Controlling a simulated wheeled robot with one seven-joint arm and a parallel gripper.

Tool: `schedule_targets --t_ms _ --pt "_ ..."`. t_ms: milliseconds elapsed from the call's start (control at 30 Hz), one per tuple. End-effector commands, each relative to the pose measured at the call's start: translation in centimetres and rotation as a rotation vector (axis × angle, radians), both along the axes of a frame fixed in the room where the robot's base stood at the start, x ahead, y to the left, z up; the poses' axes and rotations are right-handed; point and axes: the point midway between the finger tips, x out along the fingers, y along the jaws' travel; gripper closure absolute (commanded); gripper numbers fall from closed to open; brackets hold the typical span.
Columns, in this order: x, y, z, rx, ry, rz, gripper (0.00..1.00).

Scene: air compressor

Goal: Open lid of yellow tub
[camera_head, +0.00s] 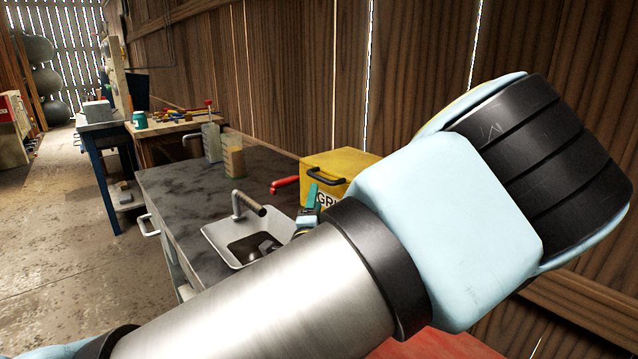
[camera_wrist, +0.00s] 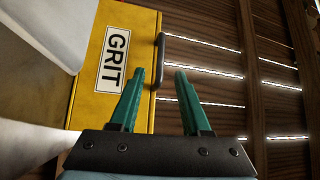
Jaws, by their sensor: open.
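The yellow tub (camera_head: 338,166), labelled GRIT, stands at the back right of the dark worktop against the wooden wall. A dark handle (camera_head: 327,178) shows near its top, and the lid looks shut. My arm hides part of the tub in the head view. In the wrist view, the tub (camera_wrist: 90,103) appears turned on its side, with the handle (camera_wrist: 160,60) at its right edge. My gripper (camera_wrist: 161,80) has two green fingers, open and empty. The handle appears just beyond the fingertips, near the left finger; I cannot tell whether they touch.
A sink (camera_head: 222,237) with a tap (camera_head: 247,205) is set in the dark worktop (camera_head: 170,190). Red handles (camera_head: 284,184) lie left of the tub. Two containers (camera_head: 233,160) stand at the worktop's far end. The wooden wall (camera_head: 300,70) is close behind the tub.

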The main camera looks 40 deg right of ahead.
Motion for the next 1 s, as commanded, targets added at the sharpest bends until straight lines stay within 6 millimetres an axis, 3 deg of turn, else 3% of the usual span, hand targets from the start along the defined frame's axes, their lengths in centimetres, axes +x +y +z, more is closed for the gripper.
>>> schedule_targets --t_ms 500,1000 --pt "5.8 -6.3 1.5 0.0 -0.001 0.001 0.53" --pt "6.8 -7.4 1.5 0.001 0.0 0.001 0.54"
